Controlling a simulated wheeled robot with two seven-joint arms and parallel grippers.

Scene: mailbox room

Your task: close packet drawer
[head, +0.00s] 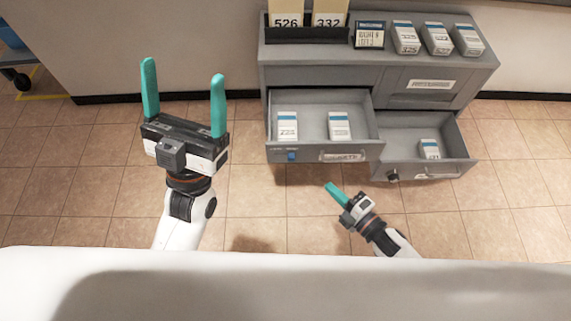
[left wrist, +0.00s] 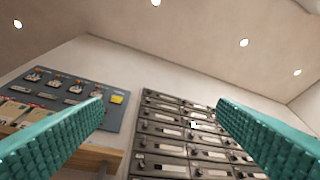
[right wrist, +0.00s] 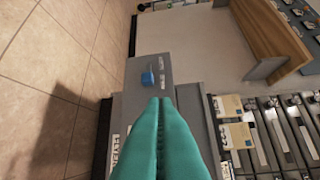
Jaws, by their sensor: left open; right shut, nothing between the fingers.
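Two grey drawers stand open in a grey cabinet (head: 360,76) in the head view. The left drawer (head: 355,122) has a blue piece (head: 291,156) and a label too small to read surely; two white-and-blue boxes lie inside. The right drawer (head: 395,132) has a bar handle and a dark knob, with one box inside. I cannot tell surely which is the packet drawer. My right gripper (head: 329,186) is shut and empty, short of the drawer fronts. The blue piece (right wrist: 148,78) shows beyond its fingertips in the right wrist view. My left gripper (head: 183,82) is open and empty, left of the cabinet.
The cabinet top holds a dark tray (head: 308,36) with number cards and several small boxes (head: 437,39). Tiled floor is clear between my left gripper and the cabinet. A white surface (head: 280,285) spans the near edge. Metal mailboxes (left wrist: 180,135) line the wall in the left wrist view.

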